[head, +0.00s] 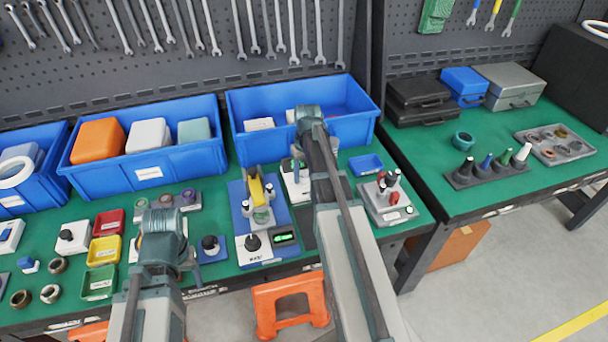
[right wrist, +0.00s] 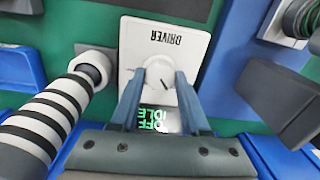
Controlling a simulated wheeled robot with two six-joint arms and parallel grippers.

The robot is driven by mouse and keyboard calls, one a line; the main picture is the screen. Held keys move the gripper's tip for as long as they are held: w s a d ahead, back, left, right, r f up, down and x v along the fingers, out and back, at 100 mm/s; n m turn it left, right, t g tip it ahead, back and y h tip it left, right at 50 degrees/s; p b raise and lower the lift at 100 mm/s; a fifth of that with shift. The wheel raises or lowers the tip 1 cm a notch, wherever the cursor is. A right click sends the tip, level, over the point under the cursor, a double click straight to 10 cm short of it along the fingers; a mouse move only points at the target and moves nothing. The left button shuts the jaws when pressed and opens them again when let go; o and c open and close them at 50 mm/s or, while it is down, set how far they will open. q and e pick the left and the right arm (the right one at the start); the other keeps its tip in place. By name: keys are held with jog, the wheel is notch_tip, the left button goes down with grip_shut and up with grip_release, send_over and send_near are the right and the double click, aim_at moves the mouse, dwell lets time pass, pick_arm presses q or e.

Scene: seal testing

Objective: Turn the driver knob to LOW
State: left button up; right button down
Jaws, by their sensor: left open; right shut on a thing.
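The driver (right wrist: 165,40) is a white box lettered DRIVER, upside down in the right wrist view. Its pale round knob (right wrist: 158,73) carries a dark pointer line. A small display (right wrist: 160,120) below the knob shows OFF and IDLE in green, also upside down. My right gripper (right wrist: 159,78) is shut on the knob, one blue finger on each side. In the head view the driver (head: 290,185) is partly hidden by my right arm, and the right fingertips are hard to make out. My left gripper (head: 187,262) is open over the front of the bench, its fingertips mostly hidden.
A black-and-white striped cylinder (right wrist: 40,125) stands close beside the driver. A blue fixture (head: 240,195) with a yellow-topped part sits left of the driver, and a grey box with red knobs (head: 390,200) sits right. Blue bins (head: 150,175) line the back.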

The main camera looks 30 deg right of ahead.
jog(key=m, duration=0.3)
jog(key=shift+m, duration=2.3)
jog(key=shift+c, duration=1.9)
grip_release()
